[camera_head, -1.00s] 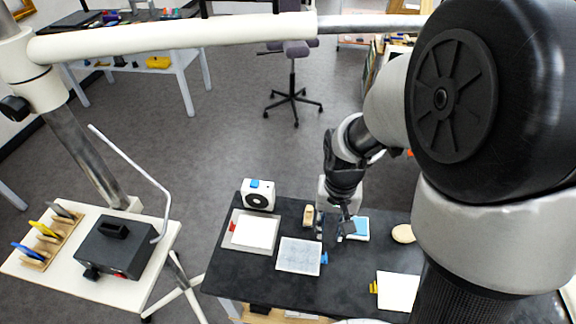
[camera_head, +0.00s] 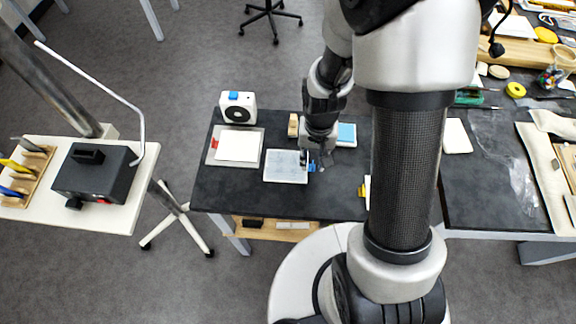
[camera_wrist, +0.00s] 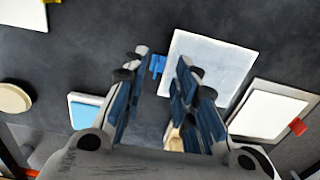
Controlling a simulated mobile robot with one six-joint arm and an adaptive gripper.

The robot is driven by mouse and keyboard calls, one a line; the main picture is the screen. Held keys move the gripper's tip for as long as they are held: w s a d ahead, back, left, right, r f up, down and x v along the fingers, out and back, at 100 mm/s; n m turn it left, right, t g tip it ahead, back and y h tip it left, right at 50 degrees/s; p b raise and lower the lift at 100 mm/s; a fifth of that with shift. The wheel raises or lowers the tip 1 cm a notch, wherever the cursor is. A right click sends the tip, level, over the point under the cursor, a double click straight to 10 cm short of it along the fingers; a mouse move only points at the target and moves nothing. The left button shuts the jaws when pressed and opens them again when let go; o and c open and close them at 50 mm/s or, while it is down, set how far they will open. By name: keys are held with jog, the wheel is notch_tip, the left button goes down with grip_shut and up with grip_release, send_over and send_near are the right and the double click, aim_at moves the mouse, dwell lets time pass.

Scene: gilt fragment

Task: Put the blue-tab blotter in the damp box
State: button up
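The blue-tab blotter is a pale sheet (camera_head: 285,166) lying flat on the dark bench, its blue tab on the right edge. The wrist view shows the pale sheet (camera_wrist: 212,62) and its blue tab (camera_wrist: 157,66). My gripper (camera_head: 318,165) is low over the bench beside the tab. In the wrist view my gripper (camera_wrist: 163,68) is open, with a finger on either side of the tab and nothing visibly held. A white-rimmed, light-blue item (camera_head: 346,133) stands just behind my gripper; I cannot tell whether it is the damp box.
A red-tab sheet (camera_head: 238,146) lies on a grey board at left. A white fan unit (camera_head: 238,107) stands behind it. A yellow-tab sheet (camera_wrist: 25,14) lies at the other side, mostly hidden by my arm in the head view. A round tan disc (camera_wrist: 14,98) lies nearby.

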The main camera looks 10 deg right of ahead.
aim_at(313, 167)
notch_tip(313, 167, down, 4)
jog(key=shift+d+b, duration=0.1)
jog(key=shift+b, duration=0.5)
jog(key=shift+r, duration=0.1)
jog(key=shift+c, duration=0.3)
grip_shut()
